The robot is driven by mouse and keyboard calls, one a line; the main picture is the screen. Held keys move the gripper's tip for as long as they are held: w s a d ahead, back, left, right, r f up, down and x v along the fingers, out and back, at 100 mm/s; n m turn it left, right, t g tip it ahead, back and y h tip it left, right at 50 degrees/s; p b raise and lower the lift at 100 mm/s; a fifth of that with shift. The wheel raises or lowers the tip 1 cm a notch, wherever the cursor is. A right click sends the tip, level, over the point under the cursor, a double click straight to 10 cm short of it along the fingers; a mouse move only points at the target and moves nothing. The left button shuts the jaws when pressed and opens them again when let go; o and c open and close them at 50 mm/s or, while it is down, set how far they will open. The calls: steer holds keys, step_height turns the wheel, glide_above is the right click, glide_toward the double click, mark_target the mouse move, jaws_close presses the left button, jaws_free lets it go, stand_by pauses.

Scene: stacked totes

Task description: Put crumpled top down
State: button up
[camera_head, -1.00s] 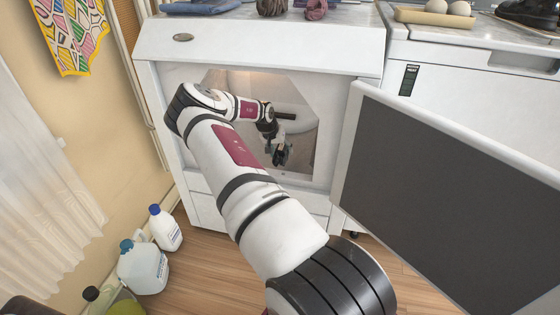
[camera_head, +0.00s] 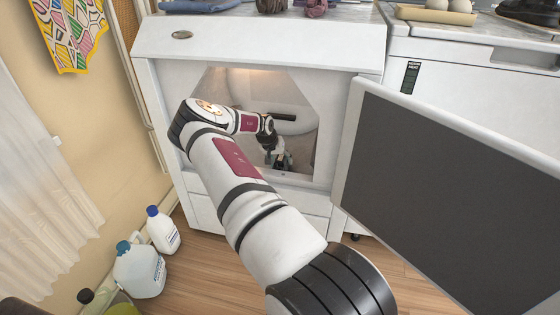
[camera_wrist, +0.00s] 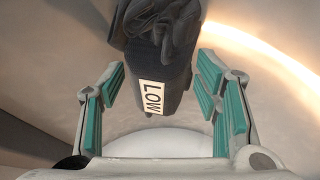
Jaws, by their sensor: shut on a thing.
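The crumpled top (camera_wrist: 165,35) shows in the wrist view as a dark grey, folded bundle. Below it is a dark smooth part with a white "LOW" label (camera_wrist: 151,97); I cannot tell whether this part belongs to the top. In the head view, my gripper (camera_head: 278,160) is inside the white machine (camera_head: 265,42), low near the opening's bottom edge. There the top is mostly hidden and too small to make out.
The machine's open door (camera_head: 450,185) stands to the right of the opening. A black bar (camera_head: 285,117) lies against the pale inner wall. Several bottles, including a white jug (camera_head: 140,270), stand on the floor at left. Folded cloth and yarn-like items sit on top.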

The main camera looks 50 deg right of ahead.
steer(key=shift+f, duration=0.1)
steer(key=o, duration=1.2)
steer(key=shift+o, duration=0.2)
steer(key=shift+r+p, duration=0.3)
steer(key=shift+r, duration=0.05)
steer(key=p+v, duration=0.4)
steer(key=v, duration=0.8)
steer(key=shift+r+p, duration=0.25)
steer(key=shift+p, duration=0.1)
